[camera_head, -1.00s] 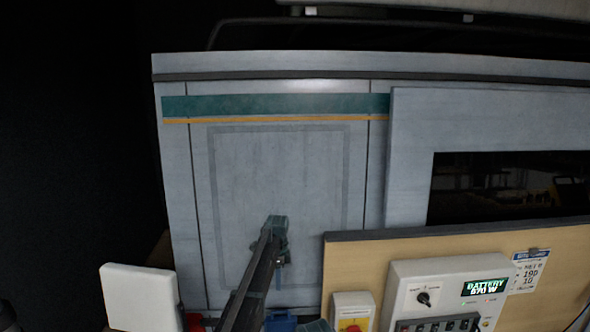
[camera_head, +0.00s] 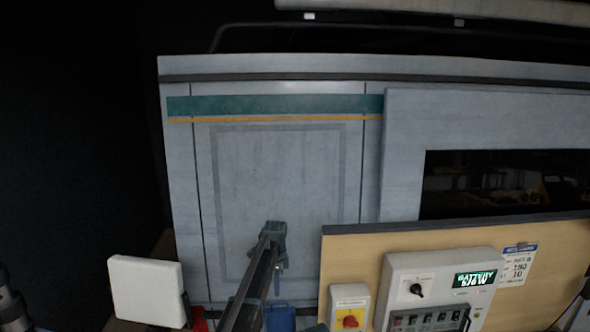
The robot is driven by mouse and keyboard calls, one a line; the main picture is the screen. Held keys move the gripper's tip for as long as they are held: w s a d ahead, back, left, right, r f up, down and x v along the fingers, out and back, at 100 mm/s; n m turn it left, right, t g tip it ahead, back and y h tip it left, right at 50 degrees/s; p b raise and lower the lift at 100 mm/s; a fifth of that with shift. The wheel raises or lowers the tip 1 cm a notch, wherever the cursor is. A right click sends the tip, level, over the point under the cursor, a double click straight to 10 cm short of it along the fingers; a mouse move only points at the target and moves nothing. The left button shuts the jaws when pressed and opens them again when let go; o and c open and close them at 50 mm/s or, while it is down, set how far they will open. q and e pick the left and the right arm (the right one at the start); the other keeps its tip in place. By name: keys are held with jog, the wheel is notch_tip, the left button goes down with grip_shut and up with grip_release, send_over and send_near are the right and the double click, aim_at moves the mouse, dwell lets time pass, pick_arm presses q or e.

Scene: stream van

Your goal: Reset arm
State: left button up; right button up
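My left arm reaches up from the bottom centre of the head view, with its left gripper (camera_head: 275,238) at the far end, in front of the grey panel (camera_head: 280,170) of the van. The gripper is small and dark here, and its fingers are too unclear to show whether they are open or shut. I see no object clearly held in it. No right gripper can be made out.
A wooden board (camera_head: 345,272) stands at the right. In front of it are a battery control box (camera_head: 445,265) with a lit display and a red-knobbed switch box (camera_head: 349,308). A white box-like thing (camera_head: 146,291) is at lower left, and a blue object (camera_head: 281,318) is at bottom centre.

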pick_arm(q)
jog(key=s+f+n+b, duration=0.4)
jog(key=s+f+b, duration=0.2)
jog(key=s, duration=0.7)
jog(key=s+f+n+b, duration=0.4)
jog(key=s+f+b, duration=0.2)
jog(key=s, duration=0.8)
jog(key=s+f+n+y+b, duration=0.1)
jog(key=s+f+n+b, duration=0.3)
jog(key=s, duration=0.9)
notch_tip(320, 180, down, 2)
jog(key=shift+s+d+f+n+b, duration=0.15)
jog(key=shift+n+b, duration=0.25)
jog(key=shift+b, duration=0.7)
pick_arm(e)
notch_tip(320, 180, down, 18)
jog(key=shift+f, duration=0.15)
jog(key=shift+a, duration=0.15)
